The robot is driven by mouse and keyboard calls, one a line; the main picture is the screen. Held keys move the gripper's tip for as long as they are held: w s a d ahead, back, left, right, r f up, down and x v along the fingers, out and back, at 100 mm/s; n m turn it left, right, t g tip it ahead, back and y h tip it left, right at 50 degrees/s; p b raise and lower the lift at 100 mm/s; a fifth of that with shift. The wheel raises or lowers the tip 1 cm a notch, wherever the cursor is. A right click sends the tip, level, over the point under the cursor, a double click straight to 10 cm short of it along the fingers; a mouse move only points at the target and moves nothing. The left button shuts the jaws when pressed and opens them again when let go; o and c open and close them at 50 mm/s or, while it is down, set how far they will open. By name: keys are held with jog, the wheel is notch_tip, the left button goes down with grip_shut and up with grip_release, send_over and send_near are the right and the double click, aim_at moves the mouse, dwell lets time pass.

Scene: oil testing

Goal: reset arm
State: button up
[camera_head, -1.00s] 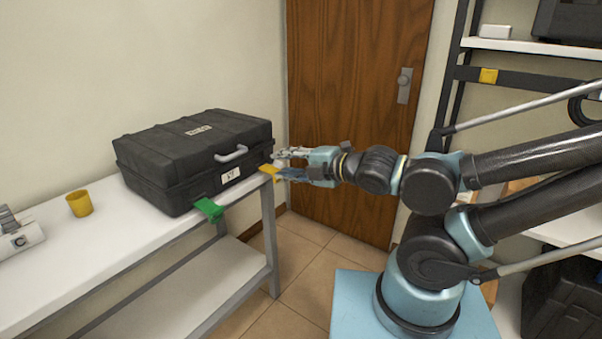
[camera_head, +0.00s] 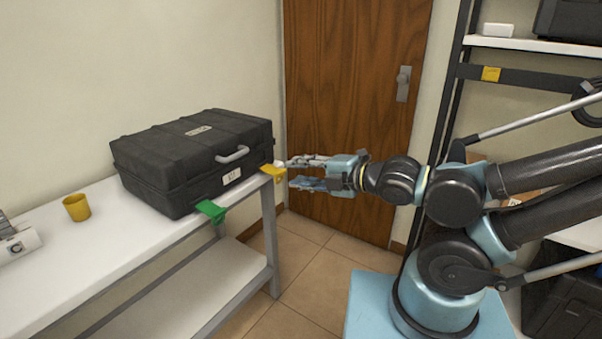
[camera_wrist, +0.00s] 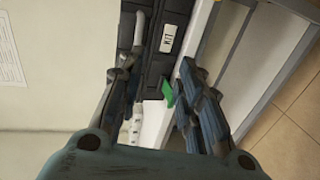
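My gripper (camera_head: 304,173) is in the middle of the head view, in front of the wooden door and just right of the table's corner. Its two fingers stand apart with nothing between them. In the wrist view my gripper (camera_wrist: 158,98) also shows its fingers spread, with the black case and the table beyond them. The black case (camera_head: 195,160) stands shut on the white table, left of my gripper and apart from it. Its label and part of its front also show in the wrist view (camera_wrist: 157,62).
The white table (camera_head: 105,240) holds a yellow cup (camera_head: 77,207) and a partly visible white device (camera_head: 18,245). A green bracket (camera_head: 211,211) and a yellow bracket (camera_head: 273,172) sit at the table's edge. A shelf rack (camera_head: 520,44) stands at right. Tiled floor (camera_head: 300,262) is open between.

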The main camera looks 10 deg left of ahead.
jog(key=w+d+f+m+t+h, duration=0.1)
jog(key=w+d+f+m+h, duration=0.35)
jog(key=w+d+m, duration=0.35)
jog(key=w+d+f+m+t+h, duration=0.2)
jog(key=w+d+f+m+h, duration=0.25)
jog(key=d+m, duration=0.35)
jog(key=s+d+f+m+g+h, duration=0.1)
jog(key=s+d+m+g+h, duration=0.1)
jog(key=d+m, duration=0.5)
jog(key=s+d+f+m+g+h, duration=0.2)
jog(key=d+m, duration=0.6)
jog(key=d, duration=0.4)
jog(key=s+g+h, duration=0.1)
jog(key=s+g, duration=0.1)
jog(key=s, duration=0.1)
jog(key=shift+f+m, duration=0.25)
jog(key=shift+m, duration=0.05)
jog(key=shift+s, duration=0.1)
